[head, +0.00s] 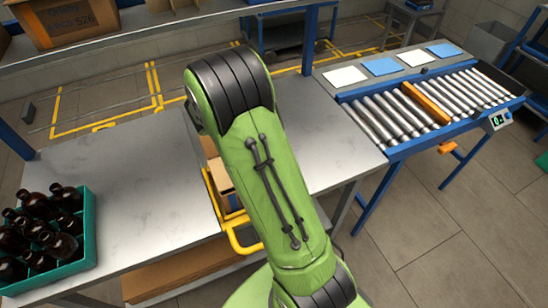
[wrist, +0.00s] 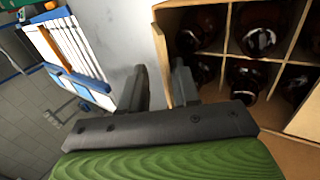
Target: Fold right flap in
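The cardboard box (wrist: 224,63) holds dark amber bottles (wrist: 262,38) in divided cells, in the right half of the wrist view. A narrow cardboard panel (wrist: 161,62) stands along its left side; I cannot tell whether it is the right flap. Another flap (wrist: 305,119) shows at the lower right. My gripper (wrist: 160,88) is open, with its two dark fingers apart near that narrow panel. Contact with the panel is unclear. In the head view my green arm hides the gripper and most of the box (head: 219,176), which sits by a yellow frame (head: 236,222).
A teal crate (head: 89,232) of amber bottles stands at the left on the grey table (head: 140,185). A roller conveyor (head: 400,110) with white and blue pads is at the right. A shelf with a cardboard carton (head: 68,20) is at the back. The table between crate and box is clear.

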